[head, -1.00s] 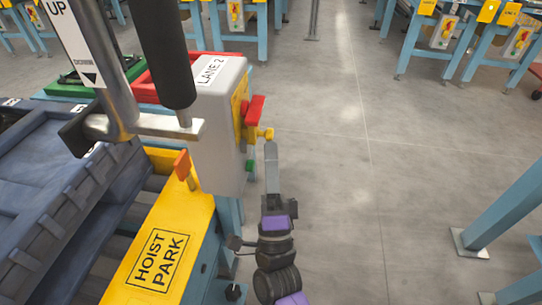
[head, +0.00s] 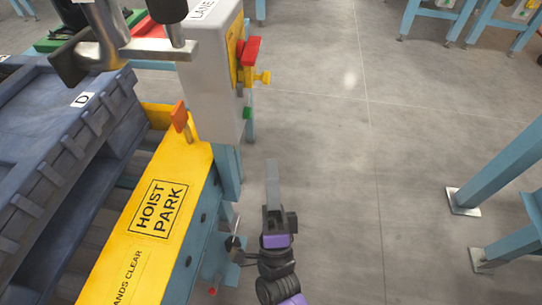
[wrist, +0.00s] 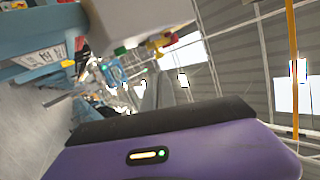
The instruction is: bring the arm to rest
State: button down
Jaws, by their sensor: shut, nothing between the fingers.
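My gripper (head: 272,180) is in the head view, just right of the yellow hoist park rail, over bare floor. Its fingers are together and point up the picture, with nothing between them. My black and purple wrist shows below it. In the wrist view, a purple surface of my arm fills the lower part, with the grey control box (wrist: 135,18) above. The gripper is apart from the control box (head: 215,75), which stands up and to its left.
The yellow HOIST PARK plate (head: 158,210) with an orange lever (head: 180,118) lies left of my arm. A dark blue crate (head: 60,150) is farther left. A red and yellow switch (head: 250,60) sticks out of the box. Blue posts (head: 500,160) stand at right; floor between is clear.

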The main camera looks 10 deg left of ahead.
dwell(0.6)
jog(key=s+d+f+n+g+h, duration=0.3)
jog(key=s+d+n+g, duration=0.4)
jog(key=s+d, duration=0.6)
jog(key=s+d+f+n+g+h, duration=0.2)
jog(key=s+d+n+g, duration=0.2)
jog(key=s+d+n, duration=0.9)
jog(key=s+a+r+m+p, duration=0.1)
jog(key=r+m+p, duration=0.1)
jog(key=r+p, duration=1.2)
jog(key=s+r+m+p, duration=0.2)
jog(key=r+p, duration=1.2)
jog(key=shift+s+a+h, duration=0.2)
jog(key=shift+a+h, duration=0.1)
jog(key=shift+a, duration=0.05)
jog(key=shift+f, duration=0.1)
